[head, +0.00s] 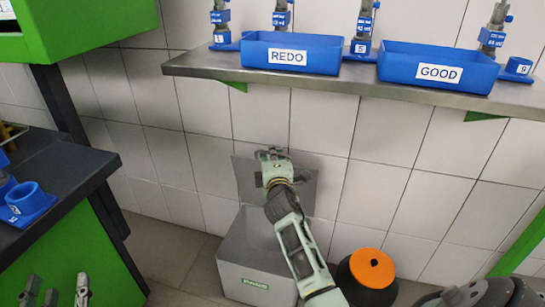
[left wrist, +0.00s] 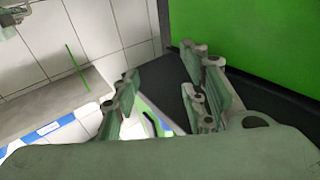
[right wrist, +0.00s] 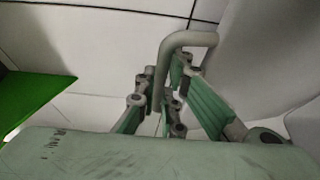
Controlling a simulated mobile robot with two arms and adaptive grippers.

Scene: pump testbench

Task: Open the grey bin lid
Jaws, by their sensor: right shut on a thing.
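The grey bin (head: 238,272) stands on the floor against the tiled wall, with a green label on its front. Its grey lid (head: 246,180) is raised, standing about upright at the back near the wall, and the bin's opening shows. My right gripper (head: 270,156) is at the top edge of the lid, and my right arm covers part of lid and bin. In the right wrist view, my right gripper (right wrist: 165,100) is shut on the bent grey lid handle (right wrist: 187,40). My left gripper (head: 55,288) is low at the left, open and empty in the left wrist view (left wrist: 160,100).
A steel shelf (head: 350,85) above the bin carries the blue REDO bin (head: 290,40), the blue GOOD bin (head: 438,52) and several pump parts. A dark-topped green bench (head: 75,165) is at the left. An orange-topped black container (head: 372,268) stands right of the bin.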

